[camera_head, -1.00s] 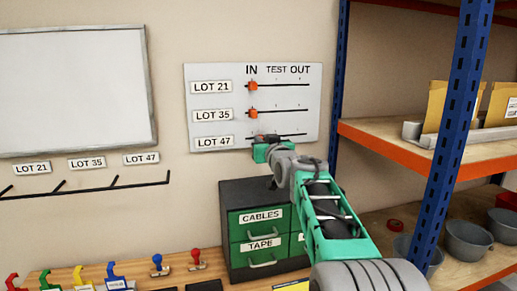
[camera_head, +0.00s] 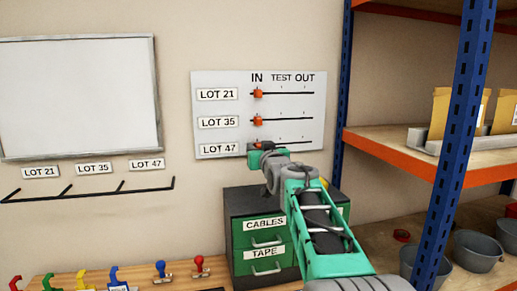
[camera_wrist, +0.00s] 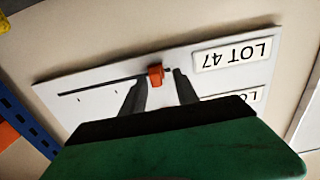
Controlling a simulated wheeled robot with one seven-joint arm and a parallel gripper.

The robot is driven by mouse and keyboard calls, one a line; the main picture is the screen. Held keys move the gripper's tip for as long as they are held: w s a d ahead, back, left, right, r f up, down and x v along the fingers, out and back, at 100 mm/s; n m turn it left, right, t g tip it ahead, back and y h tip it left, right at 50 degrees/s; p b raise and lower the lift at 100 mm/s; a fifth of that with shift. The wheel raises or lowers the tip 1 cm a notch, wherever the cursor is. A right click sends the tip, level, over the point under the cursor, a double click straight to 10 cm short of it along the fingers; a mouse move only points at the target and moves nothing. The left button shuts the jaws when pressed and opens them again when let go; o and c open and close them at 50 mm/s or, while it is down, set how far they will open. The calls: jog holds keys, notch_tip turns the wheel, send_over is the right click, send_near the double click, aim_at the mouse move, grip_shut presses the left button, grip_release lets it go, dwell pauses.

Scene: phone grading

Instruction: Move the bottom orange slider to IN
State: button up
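The bottom orange slider (camera_wrist: 155,75) is on the LOT 47 track, near the track end beside the LOT 47 label (camera_wrist: 236,54). In the head view only a bit of it (camera_head: 261,145) shows above my gripper, roughly below the IN heading (camera_head: 257,77). My gripper (camera_wrist: 158,79) is open, with one finger on each side of the slider and small gaps showing. Whether a finger touches it, I cannot tell. The white board (camera_head: 318,120) also carries the LOT 21 slider (camera_head: 258,93) and LOT 35 slider (camera_head: 257,120), both under IN.
A green drawer cabinet (camera_head: 265,240) stands below the board. A shelf rack with a blue post (camera_head: 455,130) is at the right. A hook rail (camera_head: 95,190) and a whiteboard (camera_head: 80,95) are at the left. Stamps (camera_head: 200,265) stand on the bench.

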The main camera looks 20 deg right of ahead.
jog(key=s+a+b, duration=0.1)
jog(key=s+b, duration=0.1)
jog(key=s, duration=0.5)
jog(key=shift+s+b, duration=0.35)
jog(key=shift+a, duration=0.1)
